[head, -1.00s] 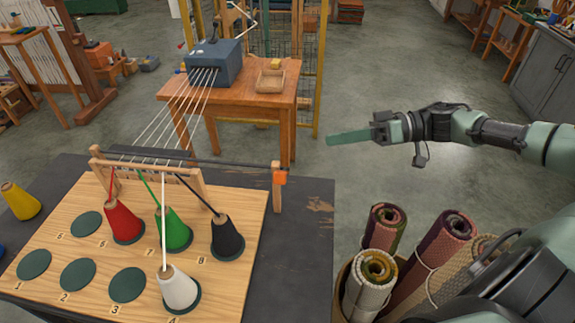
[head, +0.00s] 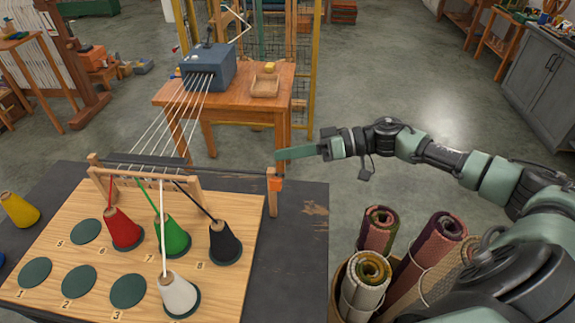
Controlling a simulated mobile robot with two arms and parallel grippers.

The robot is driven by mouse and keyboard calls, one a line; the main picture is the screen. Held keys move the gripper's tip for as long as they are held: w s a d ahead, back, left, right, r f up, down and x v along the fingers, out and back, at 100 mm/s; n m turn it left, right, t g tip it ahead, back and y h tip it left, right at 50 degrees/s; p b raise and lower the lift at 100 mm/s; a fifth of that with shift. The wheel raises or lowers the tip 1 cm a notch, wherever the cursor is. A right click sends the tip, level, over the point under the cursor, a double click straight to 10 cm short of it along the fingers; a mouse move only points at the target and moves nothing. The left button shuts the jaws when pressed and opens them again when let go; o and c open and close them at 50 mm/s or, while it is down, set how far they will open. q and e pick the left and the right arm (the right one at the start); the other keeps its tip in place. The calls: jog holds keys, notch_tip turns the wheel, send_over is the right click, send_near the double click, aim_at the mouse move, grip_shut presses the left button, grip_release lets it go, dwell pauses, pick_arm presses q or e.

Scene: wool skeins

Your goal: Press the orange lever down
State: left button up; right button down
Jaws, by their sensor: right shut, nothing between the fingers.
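The orange lever end (head: 275,184) is a small orange block beside the wooden post at the right end of a thin dark bar (head: 225,175). The bar runs along the wooden yarn frame on the board. My right gripper (head: 280,155) is shut and empty, its teal fingers pointing left. In the head view its tips appear just above the orange block and the post top. I cannot tell whether they touch. My left gripper is out of view.
Red (head: 122,230), green (head: 175,237), black (head: 224,240) and white (head: 178,294) cones stand on the wooden board (head: 232,285), with yarns running to the frame. Rolled rugs (head: 378,232) stand in a basket at the lower right. A blue-grey box (head: 210,68) sits on a table behind.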

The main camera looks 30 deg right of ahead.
aim_at(278, 180)
jog(key=f, duration=0.1)
jog(key=s+f, duration=0.1)
jog(key=s+a+f+p, duration=0.1)
jog(key=shift+f, duration=0.2)
jog(key=shift+w, duration=0.1)
jog(key=shift+a, duration=0.1)
